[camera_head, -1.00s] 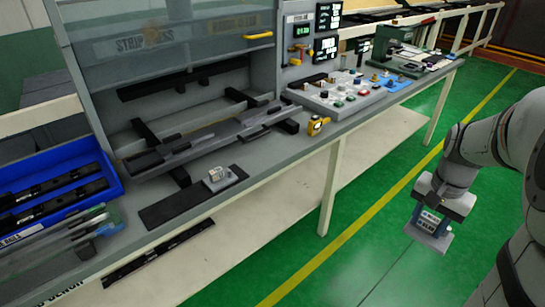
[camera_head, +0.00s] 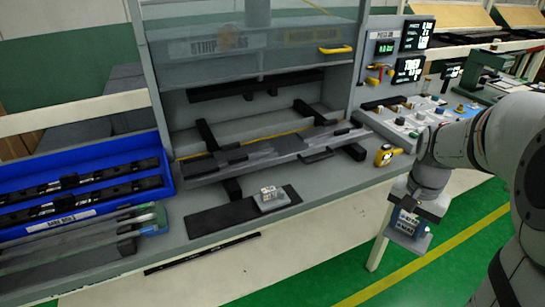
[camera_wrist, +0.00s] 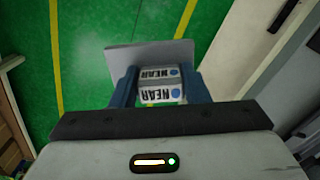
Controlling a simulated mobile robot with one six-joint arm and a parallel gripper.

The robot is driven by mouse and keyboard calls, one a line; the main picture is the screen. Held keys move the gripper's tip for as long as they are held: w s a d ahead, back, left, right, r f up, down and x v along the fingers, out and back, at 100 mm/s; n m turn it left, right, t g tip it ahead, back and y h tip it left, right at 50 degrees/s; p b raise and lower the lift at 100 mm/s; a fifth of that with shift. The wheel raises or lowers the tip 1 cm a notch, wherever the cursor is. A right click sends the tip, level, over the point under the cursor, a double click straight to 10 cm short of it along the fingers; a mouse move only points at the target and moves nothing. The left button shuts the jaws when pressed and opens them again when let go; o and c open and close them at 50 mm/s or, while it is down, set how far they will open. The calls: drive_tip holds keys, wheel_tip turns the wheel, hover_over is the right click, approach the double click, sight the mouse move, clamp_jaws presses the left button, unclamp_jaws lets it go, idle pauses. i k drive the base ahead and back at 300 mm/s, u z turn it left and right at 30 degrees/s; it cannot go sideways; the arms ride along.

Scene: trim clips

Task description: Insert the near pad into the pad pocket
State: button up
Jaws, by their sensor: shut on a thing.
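My gripper (camera_head: 408,217) is shut on the near pad, at the right of the head view. In the wrist view the near pad (camera_wrist: 159,86) is a white block with NEAR labels and blue dots on a flat grey plate, between the two blue fingers. In the head view the pad's grey plate (camera_head: 408,237) shows below the fingers, in the air in front of the bench edge. A long dark trim strip (camera_head: 262,153) lies in a fixture on the bench. I cannot make out which part is the pad pocket.
A similar grey pad (camera_head: 271,199) sits on a dark mat (camera_head: 222,218) near the bench's front edge. A blue bin (camera_head: 80,195) with dark strips stands at left. A yellow device (camera_head: 386,155) lies near the edge at right. Green floor is open below.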

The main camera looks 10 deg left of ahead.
sight(201, 167)
drive_tip(key=u, duration=0.8)
drive_tip(key=i, duration=1.25)
drive_tip(key=u, duration=0.55)
drive_tip(key=k, duration=0.75)
drive_tip(key=u, duration=0.2)
drive_tip(key=i, duration=0.8)
drive_tip(key=z, duration=0.1)
